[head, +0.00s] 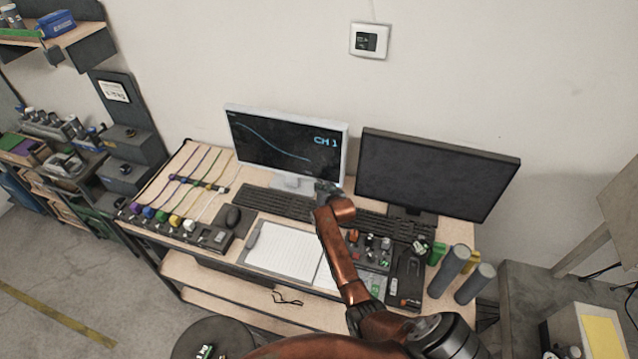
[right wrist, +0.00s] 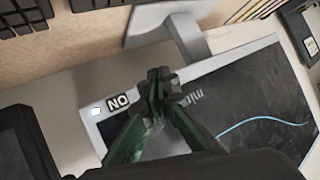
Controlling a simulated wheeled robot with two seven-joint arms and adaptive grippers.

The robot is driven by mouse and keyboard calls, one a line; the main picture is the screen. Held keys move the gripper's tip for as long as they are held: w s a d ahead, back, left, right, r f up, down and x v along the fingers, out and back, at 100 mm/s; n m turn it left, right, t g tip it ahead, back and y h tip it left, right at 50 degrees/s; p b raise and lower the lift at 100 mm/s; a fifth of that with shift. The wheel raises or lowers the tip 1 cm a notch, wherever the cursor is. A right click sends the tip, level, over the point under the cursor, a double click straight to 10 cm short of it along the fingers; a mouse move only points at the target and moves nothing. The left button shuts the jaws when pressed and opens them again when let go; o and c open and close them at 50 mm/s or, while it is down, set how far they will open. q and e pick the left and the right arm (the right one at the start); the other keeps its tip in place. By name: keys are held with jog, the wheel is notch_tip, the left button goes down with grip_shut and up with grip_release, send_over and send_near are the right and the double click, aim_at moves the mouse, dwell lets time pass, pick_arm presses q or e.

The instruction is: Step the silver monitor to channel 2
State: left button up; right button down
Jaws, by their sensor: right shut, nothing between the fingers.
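The silver monitor (head: 270,140) stands at the back of the desk, its dark screen showing a falling blue curve and "CH 1". My right gripper (head: 326,188) is shut and empty at the monitor's lower right corner. In the right wrist view the monitor (right wrist: 240,100) appears upside down, and the shut fingertips (right wrist: 157,80) overlap its lower bezel. A small white button (right wrist: 96,112) and a dark "ON" label (right wrist: 118,102) sit on that bezel, to the left of the fingertips. I cannot tell whether the fingertips touch the bezel. My left gripper is not in view.
A black monitor (head: 435,175) with a blank screen stands to the right.

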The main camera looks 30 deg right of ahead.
jog(key=shift+w+d, duration=0.2)
jog(key=shift+d, duration=0.05)
dwell(0.3)
dwell(0.4)
jog(key=shift+s+a+p, duration=0.55)
jog(key=shift+a+p, duration=0.1)
jog(key=shift+p, duration=0.05)
jog(key=s+a+p, duration=0.3)
jog(key=shift+s+a, duration=0.1)
jog(key=shift+a, duration=0.3)
